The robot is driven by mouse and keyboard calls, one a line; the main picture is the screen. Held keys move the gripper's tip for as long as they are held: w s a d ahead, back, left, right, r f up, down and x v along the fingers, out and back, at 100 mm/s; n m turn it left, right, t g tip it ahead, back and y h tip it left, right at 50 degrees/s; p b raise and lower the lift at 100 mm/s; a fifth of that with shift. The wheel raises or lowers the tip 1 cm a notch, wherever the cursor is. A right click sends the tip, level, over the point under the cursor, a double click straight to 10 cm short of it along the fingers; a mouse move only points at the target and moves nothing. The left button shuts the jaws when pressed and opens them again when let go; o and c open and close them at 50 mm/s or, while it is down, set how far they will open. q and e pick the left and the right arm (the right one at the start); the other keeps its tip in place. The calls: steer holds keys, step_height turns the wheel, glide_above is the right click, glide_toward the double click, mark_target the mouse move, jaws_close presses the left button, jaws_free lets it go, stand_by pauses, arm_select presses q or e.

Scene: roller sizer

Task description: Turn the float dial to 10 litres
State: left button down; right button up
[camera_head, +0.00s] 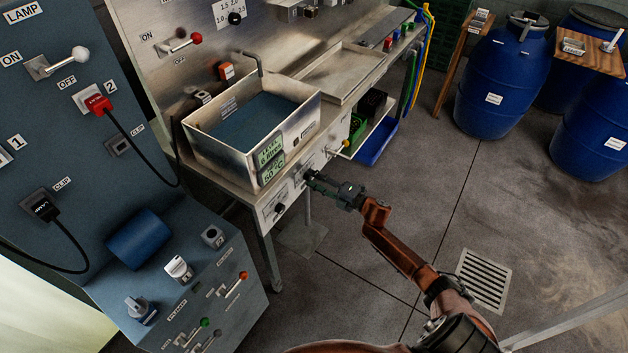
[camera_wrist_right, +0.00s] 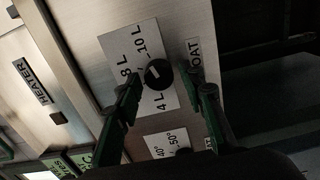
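The float dial (camera_wrist_right: 159,74) is a round black knob with a white mark, on a white plate (camera_wrist_right: 126,53) printed 4 L, 8 L and 10 L. I cannot tell exactly which figure the mark faces. A partly hidden "FLOAT" label (camera_wrist_right: 195,59) sits beside it in the right wrist view. My right gripper (camera_wrist_right: 168,92) is open, one finger to each side of the knob, with visible gaps to both. In the head view my right gripper (camera_head: 311,177) is at the sizer's front panel and hides the dial. My left gripper is not in view.
A second dial (camera_wrist_right: 183,152) with degree marks sits close by, partly behind my gripper. A metal tank (camera_head: 205,148) with a green display (camera_head: 271,164) stands above the panel. A blue control cabinet (camera_head: 62,140) is at left; blue barrels (camera_head: 500,85) stand at the back right.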

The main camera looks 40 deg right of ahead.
steer(key=shift+o, duration=0.5)
steer(key=v, duration=1.2)
steer(key=shift+f, duration=0.1)
